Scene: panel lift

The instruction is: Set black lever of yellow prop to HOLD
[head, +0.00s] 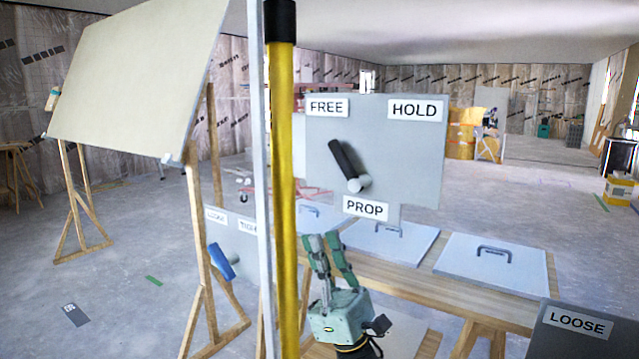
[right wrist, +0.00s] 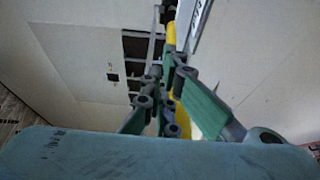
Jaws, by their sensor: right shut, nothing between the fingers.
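The black lever (head: 346,161) sits on a grey plate (head: 405,160) and tilts up and left from its pale pivot, toward the FREE label (head: 327,107). The HOLD label (head: 416,110) is at the plate's upper right, the PROP label (head: 365,207) below the lever. The yellow prop (head: 284,190) stands upright just left of the plate. My right gripper (head: 322,240) is shut and empty, pointing up below the plate and lever, apart from the lever. In the right wrist view, its fingers (right wrist: 165,85) point toward the yellow prop (right wrist: 171,33). My left gripper is not in view.
A wooden bench (head: 455,295) with handled grey panels (head: 495,262) stands behind my right gripper. A large board (head: 140,80) leans on wooden stands at left. A blue lever (head: 221,262) is at lower left, a LOOSE plate (head: 565,335) at lower right.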

